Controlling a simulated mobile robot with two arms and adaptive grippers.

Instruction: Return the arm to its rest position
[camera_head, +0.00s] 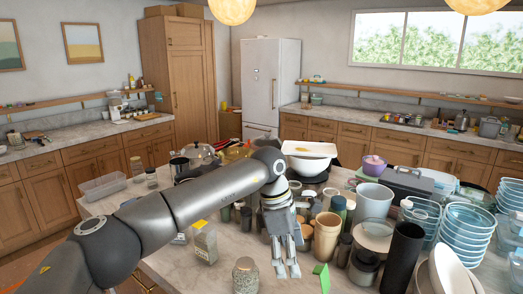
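My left arm comes in from the left and reaches across the island, bending down at the wrist. My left gripper (287,272) points downward over the island top (215,279), among the clutter. Its two fingertips show close together with a thin gap and nothing visible between them. The angle does not show clearly how far they are apart. My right gripper is not in view.
A glass jar (246,276) and a green piece (322,277) flank the gripper. A tan cup (327,236), a black cylinder (401,259) and stacked glass bowls (465,235) crowd the right. A clear tray (102,186) sits at the left edge.

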